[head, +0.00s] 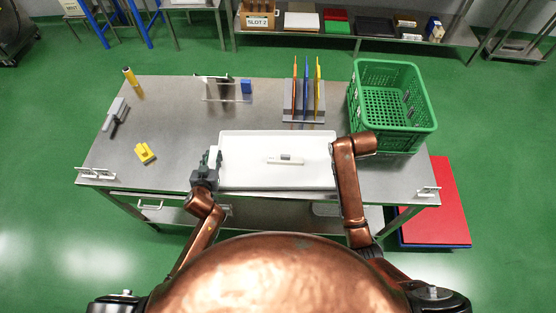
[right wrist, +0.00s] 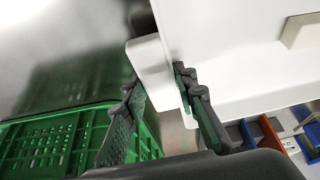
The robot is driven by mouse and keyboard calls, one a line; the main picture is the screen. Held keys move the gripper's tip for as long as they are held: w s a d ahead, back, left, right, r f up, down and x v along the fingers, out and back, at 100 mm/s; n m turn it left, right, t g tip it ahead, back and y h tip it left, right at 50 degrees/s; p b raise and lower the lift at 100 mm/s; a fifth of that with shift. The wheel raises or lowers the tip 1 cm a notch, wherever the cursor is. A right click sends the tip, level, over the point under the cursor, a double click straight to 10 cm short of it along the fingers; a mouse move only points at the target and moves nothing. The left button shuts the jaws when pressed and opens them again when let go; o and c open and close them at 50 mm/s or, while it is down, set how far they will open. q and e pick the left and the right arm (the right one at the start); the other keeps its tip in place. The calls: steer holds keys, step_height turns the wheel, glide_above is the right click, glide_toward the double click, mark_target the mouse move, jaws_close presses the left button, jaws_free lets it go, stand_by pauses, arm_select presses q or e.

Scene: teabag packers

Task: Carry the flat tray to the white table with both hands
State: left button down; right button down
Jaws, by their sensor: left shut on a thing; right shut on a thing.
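The flat tray (head: 243,150) is white and shallow and lies at the front edge of the steel table. A pale flat piece with a small grey part (head: 285,160) sits in it. My left gripper (head: 211,160) is shut on the tray's left end. My right gripper (right wrist: 157,84) is shut on a white grip at the tray's right end; the tray (right wrist: 225,65) fills the upper right of the right wrist view. In the head view my right arm hides that gripper. I cannot make out a white table in either view.
A green crate (head: 424,125) stands close behind my right arm. Upright coloured boards in a rack (head: 303,115) stand behind the tray. A yellow block (head: 145,153) and a grey tool (head: 116,112) lie at left. Red and blue slabs (head: 440,205) are at the right. Green floor surrounds the table.

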arm_select(q)
steer(key=shift+r, duration=0.2)
arm_select(e)
steer(key=shift+r, duration=0.2)
